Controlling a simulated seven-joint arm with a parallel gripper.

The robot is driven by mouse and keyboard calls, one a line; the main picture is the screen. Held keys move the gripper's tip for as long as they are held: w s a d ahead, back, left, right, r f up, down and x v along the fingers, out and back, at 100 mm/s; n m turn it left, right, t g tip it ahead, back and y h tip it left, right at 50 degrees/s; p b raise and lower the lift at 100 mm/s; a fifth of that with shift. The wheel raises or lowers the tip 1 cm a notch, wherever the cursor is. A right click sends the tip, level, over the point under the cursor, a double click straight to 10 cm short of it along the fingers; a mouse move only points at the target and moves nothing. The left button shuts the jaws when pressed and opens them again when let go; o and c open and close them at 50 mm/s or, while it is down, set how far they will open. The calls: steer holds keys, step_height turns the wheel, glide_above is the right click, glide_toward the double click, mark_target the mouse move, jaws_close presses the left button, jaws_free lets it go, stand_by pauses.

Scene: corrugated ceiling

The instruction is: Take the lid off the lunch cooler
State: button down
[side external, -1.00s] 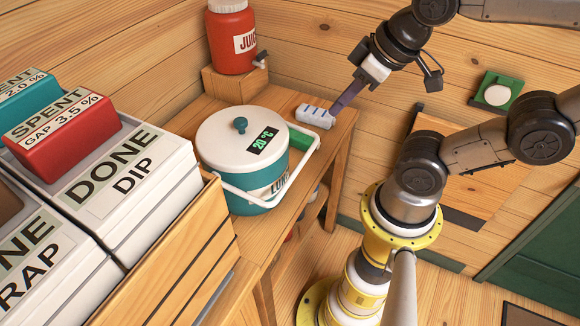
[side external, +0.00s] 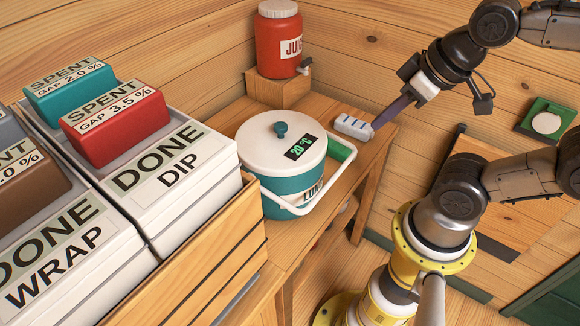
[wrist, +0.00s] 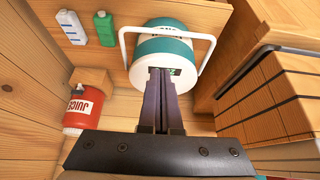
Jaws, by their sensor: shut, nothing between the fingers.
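The lunch cooler (side external: 290,188) is a teal drum on the wooden bench, with a white handle hanging at its front right. Its white lid (side external: 262,148) is seated on top, with a teal knob (side external: 281,129) and a 20 °C display. My gripper (side external: 379,123) is shut and empty, up and right of the cooler, apart from the lid. In the wrist view the cooler (wrist: 182,49) lies ahead of my shut fingers (wrist: 160,72), which overlap the lid's display. The knob is hidden there.
A red juice jug (side external: 279,42) stands on a wooden block at the back. A wooden crate (side external: 200,262) with large labelled boxes is close on the cooler's left.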

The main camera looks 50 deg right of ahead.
stand_by(0.3)
steer(key=shift+c, duration=2.2)
jaws_free()
steer(key=w+r+m+g, duration=0.3)
steer(key=w+r+m, duration=0.6)
steer(key=w+m, duration=0.15)
steer(key=m+g, duration=0.3)
glide_above(280, 125)
step_height(280, 125, down, 4)
steer(key=f, duration=0.1)
step_height(280, 125, down, 14)
steer(key=shift+r, duration=0.2)
